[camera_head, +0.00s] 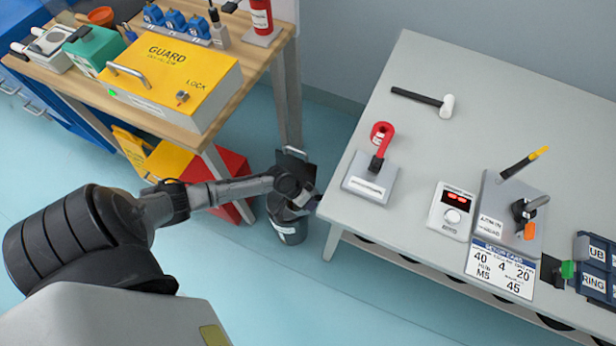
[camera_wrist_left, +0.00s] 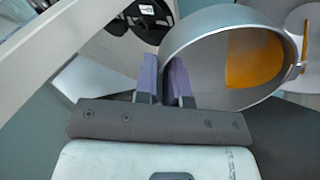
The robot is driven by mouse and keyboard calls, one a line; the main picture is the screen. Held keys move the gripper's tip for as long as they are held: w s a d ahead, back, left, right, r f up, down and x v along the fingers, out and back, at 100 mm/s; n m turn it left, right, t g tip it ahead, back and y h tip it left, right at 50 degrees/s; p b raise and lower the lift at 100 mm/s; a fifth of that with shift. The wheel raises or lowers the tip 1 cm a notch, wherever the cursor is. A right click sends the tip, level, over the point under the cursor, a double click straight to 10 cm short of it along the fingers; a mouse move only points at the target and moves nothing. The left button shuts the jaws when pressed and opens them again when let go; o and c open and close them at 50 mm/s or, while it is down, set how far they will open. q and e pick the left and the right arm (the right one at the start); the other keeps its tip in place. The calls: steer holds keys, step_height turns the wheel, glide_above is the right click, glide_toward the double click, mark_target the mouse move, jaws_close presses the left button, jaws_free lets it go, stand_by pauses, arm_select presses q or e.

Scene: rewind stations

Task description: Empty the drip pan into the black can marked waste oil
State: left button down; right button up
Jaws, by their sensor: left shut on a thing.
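The black can with a white label (camera_head: 288,228) stands on the floor between the wooden bench and the grey table. My left gripper (camera_head: 308,199) is over its top in the head view and hides part of its mouth. In the left wrist view a round grey metal pan (camera_wrist_left: 190,42) is tilted, its open side facing the camera. An amber patch (camera_wrist_left: 254,58) shows inside it. My left gripper (camera_wrist_left: 165,82), with purple fingers, is shut at the pan's left edge. In the head view the pan cannot be made out clearly. My right gripper is out of view.
The grey table (camera_head: 400,240) is close to the right of the can; its corner is near my gripper. A red box (camera_head: 232,172) and the wooden bench (camera_head: 215,155) with a yellow guard box (camera_head: 170,80) are to the left. Floor in front of the can is clear.

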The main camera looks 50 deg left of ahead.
arm_select(q)
steer(key=shift+s+a+r+b, duration=0.1)
steer(key=shift+a+b, duration=0.05)
steer(key=shift+b, duration=0.3)
steer(key=shift+a+r+t+h+b, duration=0.1)
steer(key=shift+a+t+h+b, duration=0.05)
steer(key=shift+t+h+b, duration=0.2)
steer(key=shift+s+r, duration=0.1)
steer(key=shift+r, duration=0.05)
stand_by(0.5)
stand_by(0.7)
steer(key=shift+a+h+b, duration=0.1)
steer(key=shift+h+b, duration=0.15)
steer(key=shift+b, duration=0.2)
steer(key=shift+s+a+r+t+h+b, duration=0.25)
steer(key=shift+t+h+b, duration=0.1)
steer(key=shift+b, duration=0.35)
steer(key=shift+a+r+b, duration=0.1)
steer(key=shift+b, duration=0.3)
